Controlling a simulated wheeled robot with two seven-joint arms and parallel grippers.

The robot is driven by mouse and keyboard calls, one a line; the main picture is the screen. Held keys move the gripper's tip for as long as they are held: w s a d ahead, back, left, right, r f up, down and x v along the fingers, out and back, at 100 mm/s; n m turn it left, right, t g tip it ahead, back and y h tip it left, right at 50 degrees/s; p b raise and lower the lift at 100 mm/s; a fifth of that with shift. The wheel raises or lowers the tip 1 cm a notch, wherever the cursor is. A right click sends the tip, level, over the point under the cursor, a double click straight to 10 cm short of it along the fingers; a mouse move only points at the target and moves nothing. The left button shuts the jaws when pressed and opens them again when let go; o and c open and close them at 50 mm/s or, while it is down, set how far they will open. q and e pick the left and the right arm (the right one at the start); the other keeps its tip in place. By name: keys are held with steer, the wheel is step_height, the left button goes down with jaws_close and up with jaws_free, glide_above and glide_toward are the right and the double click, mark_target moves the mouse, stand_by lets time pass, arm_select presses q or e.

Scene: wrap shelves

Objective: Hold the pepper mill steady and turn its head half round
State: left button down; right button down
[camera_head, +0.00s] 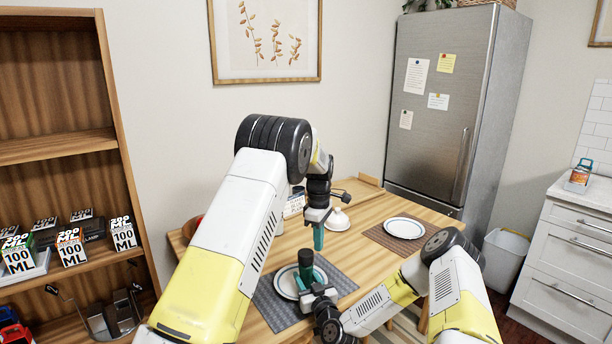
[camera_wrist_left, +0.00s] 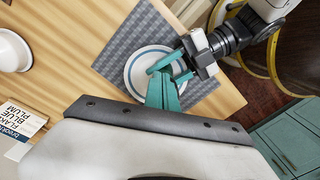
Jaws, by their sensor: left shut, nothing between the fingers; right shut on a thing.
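The pepper mill (camera_head: 305,257) shows as a dark, upright cylinder over the near plate in the head view. My right gripper (camera_head: 306,277) is shut on it from the front right, below its top. It also shows in the left wrist view (camera_wrist_left: 170,66), reaching in over the plate. My left gripper (camera_head: 318,246) is shut and empty, pointing down, above and slightly right of the mill and apart from it. Its closed teal fingers also show in the left wrist view (camera_wrist_left: 162,92), where they seem to hide the mill.
The near plate (camera_head: 284,284) lies on a grey placemat (camera_head: 266,303). Another plate (camera_head: 404,228) lies on a brown mat to the right. A white lidded dish (camera_head: 336,222) and a labelled box (camera_head: 294,204) stand behind on the wooden table. A shelf (camera_head: 60,146) stands at left.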

mark_target(312, 252)
arm_select(q)
steer(key=shift+f, duration=0.95)
steer(key=shift+a, duration=0.25)
steer(key=shift+s, duration=0.2)
steer(key=shift+s+a, duration=0.3)
steer(key=shift+s, duration=0.25)
steer(key=shift+s+a, duration=0.3)
steer(key=shift+s, duration=0.2)
steer(key=shift+s+a, duration=0.1)
steer(key=shift+a, duration=0.1)
stand_by(0.3)
